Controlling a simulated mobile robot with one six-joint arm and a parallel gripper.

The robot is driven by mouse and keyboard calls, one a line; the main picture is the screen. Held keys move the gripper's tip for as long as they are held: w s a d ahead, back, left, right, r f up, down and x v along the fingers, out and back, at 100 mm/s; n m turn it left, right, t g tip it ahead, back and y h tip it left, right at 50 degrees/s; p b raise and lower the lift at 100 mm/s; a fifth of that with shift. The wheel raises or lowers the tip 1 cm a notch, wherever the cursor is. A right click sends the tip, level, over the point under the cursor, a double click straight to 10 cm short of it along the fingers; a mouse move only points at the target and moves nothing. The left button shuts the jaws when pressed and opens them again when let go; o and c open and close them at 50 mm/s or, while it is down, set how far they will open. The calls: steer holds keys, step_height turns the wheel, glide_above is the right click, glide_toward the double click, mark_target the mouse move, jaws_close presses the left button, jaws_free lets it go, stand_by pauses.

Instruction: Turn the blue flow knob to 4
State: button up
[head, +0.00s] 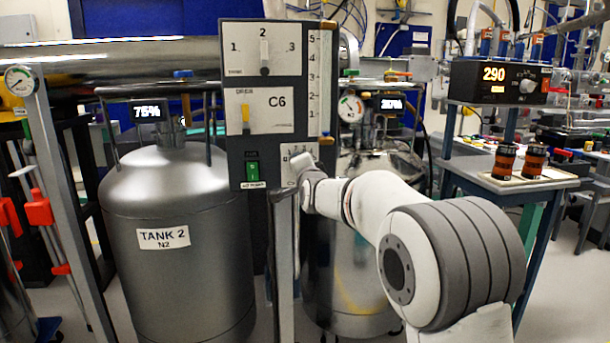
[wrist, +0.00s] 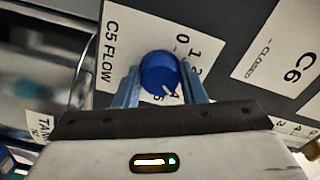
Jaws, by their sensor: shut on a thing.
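The blue flow knob (wrist: 158,72) sits on a white plate marked C5 FLOW (wrist: 118,42) in the wrist view. Its scale digits run around it, partly hidden by the knob and fingers. A white mark on the knob's face points to the lower right, close to a digit that looks like 4; exact alignment is hard to tell. My gripper (wrist: 160,80) has one finger on each side of the knob and is shut on it. In the head view my gripper (head: 303,168) is at the panel's lower right and hides the knob.
The grey control panel (head: 237,148) also carries a 1-2-3 selector (head: 264,52), a C6 lever (head: 245,113), a green switch (head: 252,170) and a flow tube (head: 320,85). TANK 2 (head: 165,270) stands behind at left. A table with a 290 display box (head: 497,84) stands right.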

steer(key=shift+d+r+m+b, duration=0.2)
steer(key=shift+m+b, duration=0.2)
steer(key=shift+m, duration=0.2)
steer(key=o, duration=0.8)
steer(key=shift+o, duration=1)
steer(key=shift+a+f, duration=0.1)
steer(key=v, duration=0.7)
steer(key=shift+s+p, duration=0.35)
steer(key=shift+p, duration=0.05)
